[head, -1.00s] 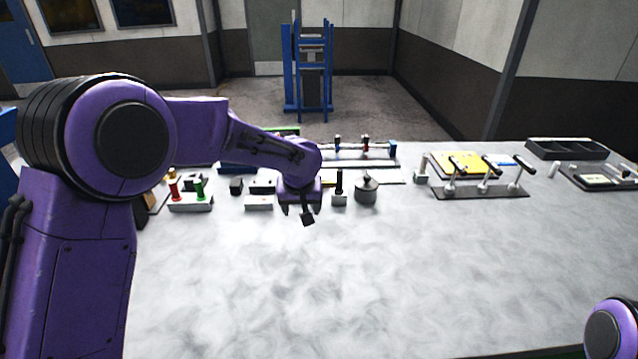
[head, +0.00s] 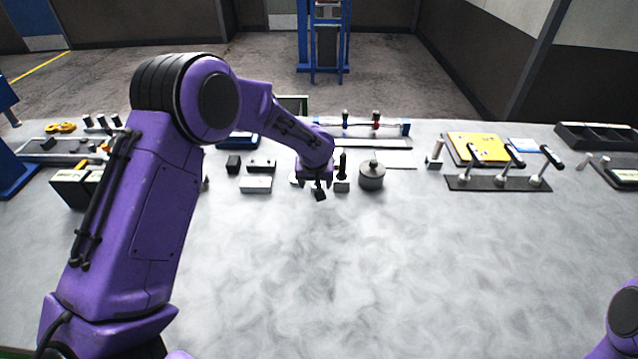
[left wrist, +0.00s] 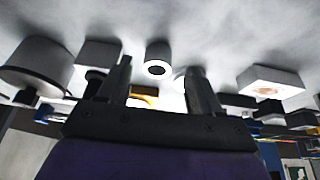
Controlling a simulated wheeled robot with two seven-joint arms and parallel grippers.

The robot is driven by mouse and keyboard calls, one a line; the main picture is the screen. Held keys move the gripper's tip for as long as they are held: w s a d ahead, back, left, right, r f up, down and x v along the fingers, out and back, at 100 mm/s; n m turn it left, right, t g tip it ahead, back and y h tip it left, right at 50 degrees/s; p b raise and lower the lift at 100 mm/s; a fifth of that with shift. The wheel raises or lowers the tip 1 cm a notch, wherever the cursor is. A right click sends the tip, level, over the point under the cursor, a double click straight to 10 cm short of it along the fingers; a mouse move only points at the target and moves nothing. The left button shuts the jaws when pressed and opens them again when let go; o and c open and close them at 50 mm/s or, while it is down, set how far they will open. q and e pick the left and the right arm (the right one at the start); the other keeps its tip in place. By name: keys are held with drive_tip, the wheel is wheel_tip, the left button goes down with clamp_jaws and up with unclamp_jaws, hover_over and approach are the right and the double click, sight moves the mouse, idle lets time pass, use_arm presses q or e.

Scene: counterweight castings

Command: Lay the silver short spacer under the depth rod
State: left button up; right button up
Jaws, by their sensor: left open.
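A short silver cylinder with a dark hole in its end (left wrist: 157,62), seemingly the short spacer, shows between my left fingertips in the left wrist view. I cannot tell whether the fingers reach around it. In the head view my arm mostly hides it. My left gripper (head: 319,192) is open, pointing down at the row of parts; its fingers also show in the left wrist view (left wrist: 160,72). Just right of it stands a black upright rod on a silver block (head: 342,186), perhaps the depth rod; the block also shows in the left wrist view (left wrist: 99,53). My right gripper is out of view.
A round grey lidded weight (head: 372,178) stands right of the rod block. A pale block (head: 256,184) and small dark blocks (head: 233,163) lie to the left. A dark plate with several black-handled levers (head: 500,183) lies further right. The front of the table is clear.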

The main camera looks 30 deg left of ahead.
use_arm(q)
drive_tip(key=shift+x, duration=0.9)
drive_tip(key=shift+d+r, duration=0.1)
drive_tip(key=shift+d, duration=0.05)
clamp_jaws()
